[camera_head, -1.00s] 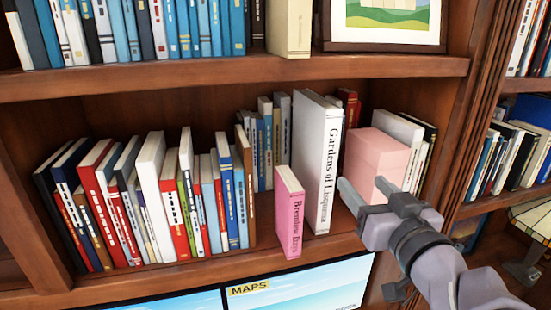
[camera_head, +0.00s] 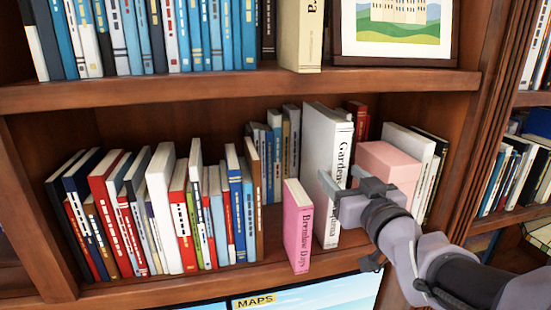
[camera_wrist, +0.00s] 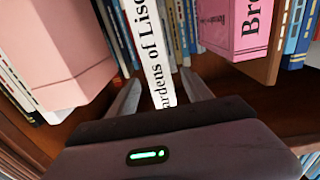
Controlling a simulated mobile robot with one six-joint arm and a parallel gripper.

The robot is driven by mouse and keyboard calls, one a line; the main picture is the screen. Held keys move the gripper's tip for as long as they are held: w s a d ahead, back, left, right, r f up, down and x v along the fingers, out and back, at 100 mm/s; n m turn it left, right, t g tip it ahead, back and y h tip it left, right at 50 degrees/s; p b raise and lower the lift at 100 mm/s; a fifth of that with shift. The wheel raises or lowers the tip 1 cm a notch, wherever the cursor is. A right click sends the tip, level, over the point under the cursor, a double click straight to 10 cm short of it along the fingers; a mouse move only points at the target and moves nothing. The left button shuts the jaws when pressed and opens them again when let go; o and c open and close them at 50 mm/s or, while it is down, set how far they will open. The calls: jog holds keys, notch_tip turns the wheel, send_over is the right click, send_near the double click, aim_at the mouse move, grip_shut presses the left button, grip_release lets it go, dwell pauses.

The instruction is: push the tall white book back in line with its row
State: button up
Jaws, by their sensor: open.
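The tall white book (camera_head: 322,150), with "Gardens of Lis..." on its spine, stands upright on the middle shelf and sticks out in front of the books behind it. In the wrist view its spine (camera_wrist: 150,50) lies ahead, between the two fingers. My gripper (camera_head: 340,182) is open and empty, in front of the spine, and hides part of the title. In the wrist view the fingertips (camera_wrist: 163,92) sit on either side of the spine's lower part; I cannot tell whether they touch it.
A pink book (camera_head: 298,228) stands just left of the white book, also forward; it shows at upper right in the wrist view (camera_wrist: 235,28). A pink box (camera_head: 388,165) stands to the right. Leaning books (camera_head: 160,205) fill the left. The shelf board above (camera_head: 240,88) limits height.

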jog(key=w, duration=0.2)
jog(key=w+a+p, duration=0.1)
jog(key=w, duration=0.5)
jog(key=shift+w+a, duration=0.15)
jog(key=shift+a, duration=0.1)
grip_shut()
dwell(0.8)
grip_release()
